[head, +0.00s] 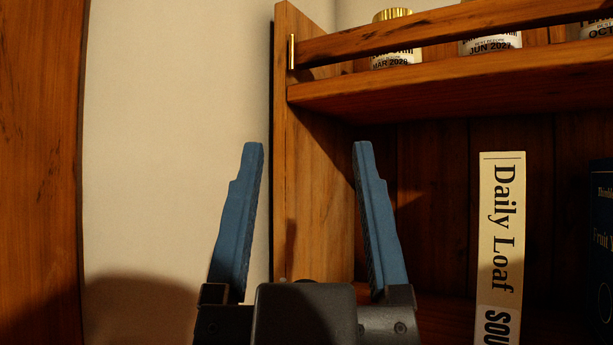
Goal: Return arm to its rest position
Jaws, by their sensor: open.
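My gripper (308,150) is in the lower middle of the head view, its two blue fingers pointing up and spread wide apart. Nothing is between the fingers. It shows in front of the left side panel of the pine shelf (308,160). The rest of my arm is out of view below.
A cream book labelled "Daily Loaf" (501,230) stands upright right of my gripper. A dark blue book (602,240) is at the right edge. Jars with date labels, one gold-lidded (393,50), stand behind the upper rail (440,32). Bare wall (170,140) lies left.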

